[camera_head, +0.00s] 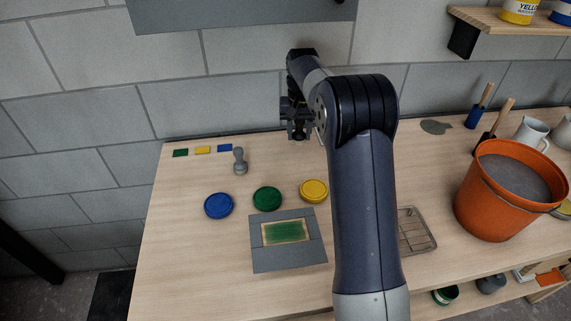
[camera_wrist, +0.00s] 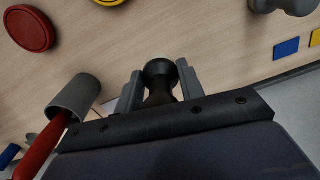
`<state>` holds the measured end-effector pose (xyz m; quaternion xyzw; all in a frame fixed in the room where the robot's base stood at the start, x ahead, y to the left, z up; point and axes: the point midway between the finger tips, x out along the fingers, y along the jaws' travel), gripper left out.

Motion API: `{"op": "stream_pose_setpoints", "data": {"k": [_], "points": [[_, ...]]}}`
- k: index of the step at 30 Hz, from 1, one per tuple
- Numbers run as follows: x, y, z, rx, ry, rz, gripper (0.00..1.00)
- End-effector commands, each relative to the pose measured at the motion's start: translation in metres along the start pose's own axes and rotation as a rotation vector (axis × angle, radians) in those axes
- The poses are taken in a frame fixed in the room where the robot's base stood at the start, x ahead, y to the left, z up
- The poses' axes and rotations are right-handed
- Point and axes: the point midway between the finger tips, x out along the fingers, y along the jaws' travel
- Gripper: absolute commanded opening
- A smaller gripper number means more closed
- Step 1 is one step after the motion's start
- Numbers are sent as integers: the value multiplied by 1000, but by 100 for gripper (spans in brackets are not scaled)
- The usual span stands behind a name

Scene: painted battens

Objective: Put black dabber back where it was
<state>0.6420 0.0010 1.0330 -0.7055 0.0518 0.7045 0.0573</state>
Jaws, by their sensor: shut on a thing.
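The black dabber (camera_wrist: 158,80) is between the two grey fingers of my gripper (camera_wrist: 160,82) in the wrist view, which are shut on it. Its round dark knob shows; its lower end is hidden. In the head view my gripper (camera_head: 298,134) is over the back of the bench, right of a grey dabber (camera_head: 239,161) that stands upright. I cannot tell whether the black dabber touches the bench. The grey dabber also shows at the top right of the wrist view (camera_wrist: 290,5).
Blue (camera_head: 218,206), green (camera_head: 267,199) and yellow (camera_head: 313,191) round pads lie in front, with a board (camera_head: 262,259) nearer. A red pad (camera_wrist: 30,28) and a grey cylinder with a red handle (camera_wrist: 75,97) show in the wrist view. An orange bucket (camera_head: 492,205) stands right.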

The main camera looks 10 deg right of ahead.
Motion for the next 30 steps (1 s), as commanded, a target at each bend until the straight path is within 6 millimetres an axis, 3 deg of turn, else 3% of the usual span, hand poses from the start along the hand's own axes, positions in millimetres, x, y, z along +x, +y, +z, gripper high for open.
{"op": "stream_pose_setpoints", "data": {"k": [6,19,30], "points": [[40,0,1,-1,-4,1,14],[87,1,1,0,-3,1,14],[95,1,0,0,-1,0,14]]}}
